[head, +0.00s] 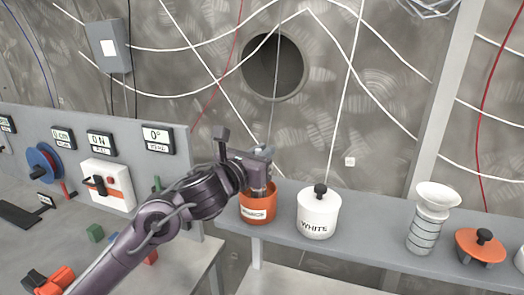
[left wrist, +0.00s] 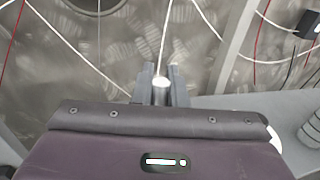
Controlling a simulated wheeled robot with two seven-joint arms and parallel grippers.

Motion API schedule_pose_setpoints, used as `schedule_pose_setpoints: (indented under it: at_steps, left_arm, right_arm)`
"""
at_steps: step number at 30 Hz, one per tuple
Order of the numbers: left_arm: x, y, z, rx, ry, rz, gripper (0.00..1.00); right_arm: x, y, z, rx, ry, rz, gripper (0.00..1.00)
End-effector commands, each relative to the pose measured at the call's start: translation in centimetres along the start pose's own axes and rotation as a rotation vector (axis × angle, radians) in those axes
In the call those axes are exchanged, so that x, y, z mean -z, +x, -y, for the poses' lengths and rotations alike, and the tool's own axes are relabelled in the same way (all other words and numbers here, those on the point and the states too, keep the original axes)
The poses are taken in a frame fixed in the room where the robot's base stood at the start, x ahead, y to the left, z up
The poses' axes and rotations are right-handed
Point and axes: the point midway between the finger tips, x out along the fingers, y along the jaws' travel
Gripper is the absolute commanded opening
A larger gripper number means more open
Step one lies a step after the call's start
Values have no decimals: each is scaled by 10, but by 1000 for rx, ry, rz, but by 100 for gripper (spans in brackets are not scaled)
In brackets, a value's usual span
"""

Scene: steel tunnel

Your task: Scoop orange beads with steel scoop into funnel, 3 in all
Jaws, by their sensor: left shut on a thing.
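My left gripper (head: 262,156) is above the orange jar (head: 258,212), which stands open on the grey shelf. It is shut on the steel scoop (left wrist: 161,90), whose bright handle end shows between the fingers in the left wrist view. In the head view, the grey part of the scoop below the fingers reaches down to the jar's mouth; its bowl and any beads are hidden. The white funnel (head: 437,195) sits upright on a ringed clear cylinder (head: 424,236), to the right along the shelf. My right gripper is not in view.
A lidded white jar (head: 318,215) labelled WHITE stands between the orange jar and the funnel. An orange lid (head: 481,246) with a black knob lies right of the funnel. A grey panel (head: 75,150) with displays and a blue reel (head: 43,162) stands at left.

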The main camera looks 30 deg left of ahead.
Motion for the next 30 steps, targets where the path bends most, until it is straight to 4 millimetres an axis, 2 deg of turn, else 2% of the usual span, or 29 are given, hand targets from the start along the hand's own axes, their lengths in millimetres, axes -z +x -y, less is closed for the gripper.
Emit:
schedule_pose_setpoints:
  at_steps: [1, 18, 30]
  left_arm:
    - [-11, 0, 0, -1, 2, 4, 0]
    - [-51, 0, 0, -1, 2, 4, 0]
    - [-64, 0, 0, -1, 0, 3, 0]
  right_arm:
    - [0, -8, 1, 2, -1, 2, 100]
    - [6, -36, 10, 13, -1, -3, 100]
    - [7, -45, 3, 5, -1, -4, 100]
